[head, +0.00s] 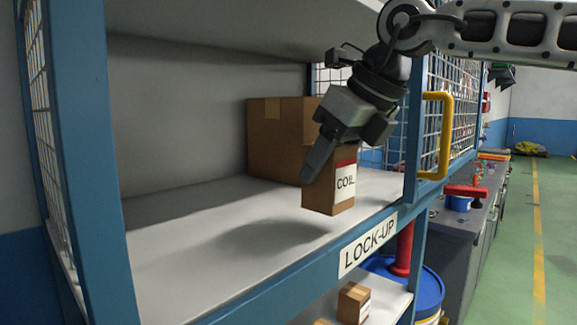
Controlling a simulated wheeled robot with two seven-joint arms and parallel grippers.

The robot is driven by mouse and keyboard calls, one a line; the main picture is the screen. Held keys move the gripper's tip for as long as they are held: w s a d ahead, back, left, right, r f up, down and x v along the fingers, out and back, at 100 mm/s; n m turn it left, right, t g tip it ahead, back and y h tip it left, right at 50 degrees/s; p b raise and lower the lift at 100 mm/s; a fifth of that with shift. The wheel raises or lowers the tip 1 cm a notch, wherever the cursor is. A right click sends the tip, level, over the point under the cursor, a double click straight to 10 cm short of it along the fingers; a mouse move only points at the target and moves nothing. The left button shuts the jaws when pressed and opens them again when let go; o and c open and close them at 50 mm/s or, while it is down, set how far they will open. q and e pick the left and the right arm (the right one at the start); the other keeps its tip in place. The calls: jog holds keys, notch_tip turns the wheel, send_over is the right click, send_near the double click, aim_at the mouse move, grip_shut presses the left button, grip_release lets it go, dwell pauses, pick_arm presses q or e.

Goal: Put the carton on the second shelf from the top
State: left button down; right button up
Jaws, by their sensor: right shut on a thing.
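The carton (319,197) is a small brown box with a white and red label that begins "CO". My right gripper (325,160) comes in from the upper right and is shut on it. The carton is over the front part of a white shelf (185,240), near the edge marked "LOCK-UP". A shadow lies on the shelf to its left, and I cannot tell whether the carton touches the shelf. My left gripper is not in view.
A larger brown box (275,140) stands on the same shelf behind the carton. Blue posts (85,130) and an open mesh door with a yellow handle (436,135) frame the shelf. A small box (350,303) sits on the shelf below. The shelf's left side is clear.

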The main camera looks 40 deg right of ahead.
jog(key=shift+w+a+f+p, duration=0.1)
jog(key=shift+w+f+p, duration=0.4)
jog(key=shift+w, duration=0.8)
jog(key=shift+w+a+f+p, duration=0.15)
jog(key=shift+w+f+p, duration=0.35)
jog(key=shift+w, duration=0.8)
jog(key=shift+w+a+f+p, duration=0.1)
jog(key=shift+w+f+p, duration=0.2)
jog(key=shift+w+f, duration=0.7)
jog(key=shift+w+r, duration=0.25)
jog(key=shift+r, duration=0.05)
jog(key=shift+f, duration=0.15)
jog(key=o, duration=0.8)
jog(key=shift+f+b, duration=0.15)
jog(key=shift+b, duration=0.15)
jog(key=o, duration=0.4)
